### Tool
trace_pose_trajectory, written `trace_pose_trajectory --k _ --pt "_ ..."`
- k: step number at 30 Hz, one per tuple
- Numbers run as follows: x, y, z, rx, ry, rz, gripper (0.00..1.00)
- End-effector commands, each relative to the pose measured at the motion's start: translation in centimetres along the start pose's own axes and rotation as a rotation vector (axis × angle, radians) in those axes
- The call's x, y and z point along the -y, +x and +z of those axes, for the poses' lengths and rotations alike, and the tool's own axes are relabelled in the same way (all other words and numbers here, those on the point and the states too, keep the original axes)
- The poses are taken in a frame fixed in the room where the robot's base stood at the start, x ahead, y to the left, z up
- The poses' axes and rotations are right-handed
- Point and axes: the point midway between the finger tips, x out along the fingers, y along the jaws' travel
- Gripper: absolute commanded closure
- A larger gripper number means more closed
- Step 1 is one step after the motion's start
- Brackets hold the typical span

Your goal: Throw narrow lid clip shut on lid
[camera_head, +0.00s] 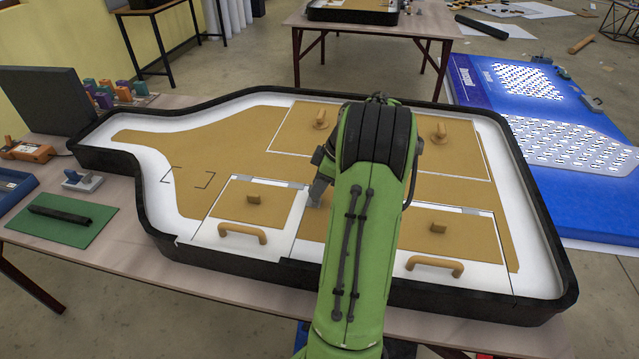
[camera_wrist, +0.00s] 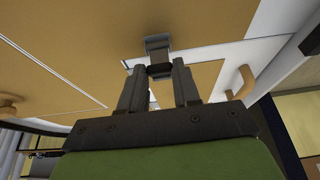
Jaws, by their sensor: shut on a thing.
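The grey metal clip (camera_wrist: 158,45) shows in the wrist view at the top middle, at the edge of a tan panel. My gripper (camera_wrist: 159,69) is shut on a dark part of the clip, with a finger at each side. In the head view my gripper (camera_head: 318,190) is mostly hidden behind my green arm. It is low over the lightbox, near the right edge of the left front lid (camera_head: 232,204). That lid is tan with a small block and a handle (camera_head: 243,232). A handle (camera_wrist: 243,82) also shows at right in the wrist view.
The lightbox has a raised black rim (camera_head: 552,235). A right front lid (camera_head: 465,232) with a handle (camera_head: 435,265) lies beyond my arm. Two tan knobs (camera_head: 320,119) (camera_head: 440,132) stand on the back panel. A green mat (camera_head: 85,232) lies on the table at left.

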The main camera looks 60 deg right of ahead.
Motion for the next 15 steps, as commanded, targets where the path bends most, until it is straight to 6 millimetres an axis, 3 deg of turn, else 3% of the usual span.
trace_pose_trajectory --k 8,15 --pt "0.0 0.1 -0.7 0.072 -0.005 0.001 0.99" --pt "0.1 0.6 -1.9 0.245 -0.008 0.0 0.99"
